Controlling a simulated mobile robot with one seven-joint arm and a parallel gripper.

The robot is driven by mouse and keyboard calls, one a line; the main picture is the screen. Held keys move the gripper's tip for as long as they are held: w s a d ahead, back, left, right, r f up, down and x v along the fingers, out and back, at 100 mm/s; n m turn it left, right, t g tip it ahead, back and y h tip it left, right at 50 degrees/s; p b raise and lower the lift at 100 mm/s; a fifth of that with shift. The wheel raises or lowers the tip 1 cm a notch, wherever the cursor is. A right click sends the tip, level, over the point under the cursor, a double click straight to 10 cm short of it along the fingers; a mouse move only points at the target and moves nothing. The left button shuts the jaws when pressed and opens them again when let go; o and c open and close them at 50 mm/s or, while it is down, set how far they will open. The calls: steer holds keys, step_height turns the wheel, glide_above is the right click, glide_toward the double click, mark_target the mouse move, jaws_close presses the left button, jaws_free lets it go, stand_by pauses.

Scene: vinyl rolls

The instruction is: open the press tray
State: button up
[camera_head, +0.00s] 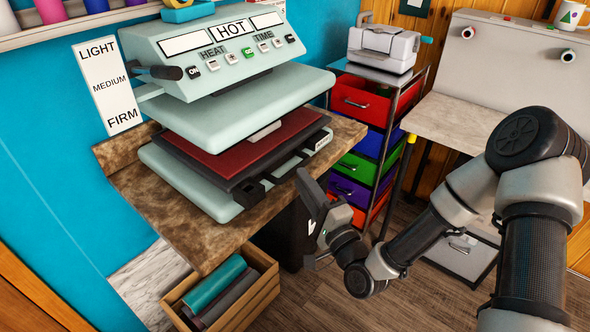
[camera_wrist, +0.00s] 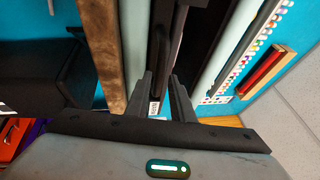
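The heat press (camera_head: 225,60) stands on a brown counter, its pale upper plate raised over the tray. The press tray (camera_head: 235,180) is a black drawer-like slab with a dark red pad (camera_head: 225,158) on top, above a pale lower plate. Its black front edge has a raised handle part on the right-hand side. My gripper (camera_head: 308,188) is just right of the tray front, apart from it. In the wrist view my gripper (camera_wrist: 161,82) has its two fingers spread with nothing held; a dark handle-like bar (camera_wrist: 158,45) shows ahead between them.
A wooden crate with rolls (camera_head: 222,300) sits on the floor below the counter (camera_head: 190,222). A rack of coloured drawers (camera_head: 362,97) stands behind my gripper, with a white machine on top. A pale table (camera_head: 450,118) is at the right.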

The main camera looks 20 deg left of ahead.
mark_target(295, 167)
steer(key=x, duration=0.5)
jaws_close()
